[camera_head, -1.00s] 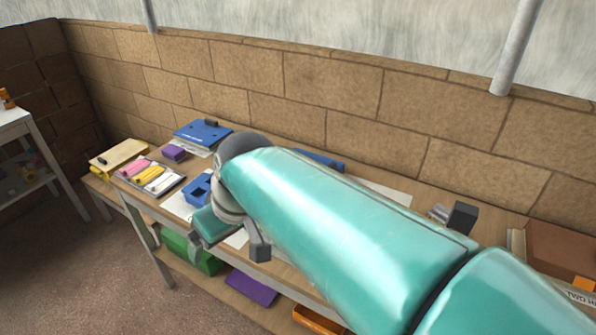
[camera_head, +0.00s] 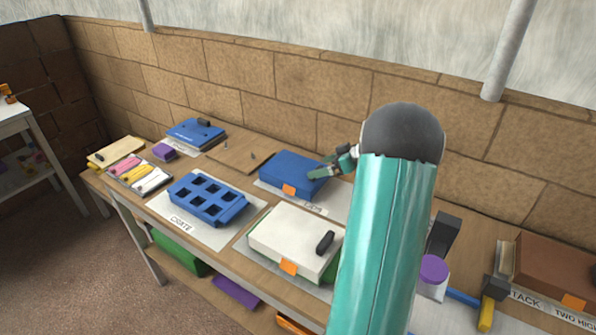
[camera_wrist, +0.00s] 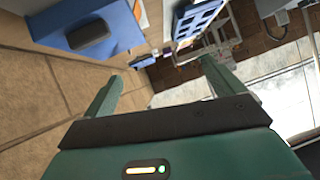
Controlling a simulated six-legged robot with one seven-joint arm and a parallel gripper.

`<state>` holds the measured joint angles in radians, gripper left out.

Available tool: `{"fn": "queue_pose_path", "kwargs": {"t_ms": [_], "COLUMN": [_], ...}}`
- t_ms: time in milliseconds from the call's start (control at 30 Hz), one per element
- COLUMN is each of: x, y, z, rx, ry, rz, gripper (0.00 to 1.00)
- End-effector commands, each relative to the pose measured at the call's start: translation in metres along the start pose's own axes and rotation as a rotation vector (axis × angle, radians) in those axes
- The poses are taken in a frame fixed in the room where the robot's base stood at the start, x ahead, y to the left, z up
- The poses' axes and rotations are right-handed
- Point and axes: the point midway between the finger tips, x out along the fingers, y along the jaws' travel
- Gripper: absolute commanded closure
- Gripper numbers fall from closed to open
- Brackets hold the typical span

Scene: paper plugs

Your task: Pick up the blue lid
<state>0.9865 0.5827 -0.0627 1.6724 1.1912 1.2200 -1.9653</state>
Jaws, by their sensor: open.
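A thick blue lid-like block (camera_head: 288,168) with an orange tag lies on a white labelled sheet near the wall. My gripper (camera_head: 318,172) is open and empty at its right end, partly covering it; I cannot tell if they touch. A flatter blue piece (camera_head: 190,134) with a black handle lies at the back left of the table. In the wrist view a blue slab (camera_wrist: 85,32) with a black handle shows at upper left; I cannot tell which of the two it is. My open fingers (camera_wrist: 160,85) have nothing between them.
A blue crate with square holes (camera_head: 207,199) sits in front. A white box (camera_head: 290,236) with a black handle stands near the front edge. My arm hides part of the table. A purple-topped jar (camera_head: 433,270), a hammer (camera_head: 492,300) and a brown box (camera_head: 555,268) stand at right.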

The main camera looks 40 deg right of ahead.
Motion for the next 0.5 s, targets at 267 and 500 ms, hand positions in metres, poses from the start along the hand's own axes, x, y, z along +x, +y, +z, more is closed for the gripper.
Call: {"fn": "queue_pose_path", "kwargs": {"t_ms": [267, 500], "x": [-0.043, -0.025], "y": [0.085, 0.096], "z": [0.072, 0.075], "rx": [-0.100, -0.116], "ry": [0.156, 0.169], "rz": [0.144, 0.158], "gripper": [0.06, 0.06]}}
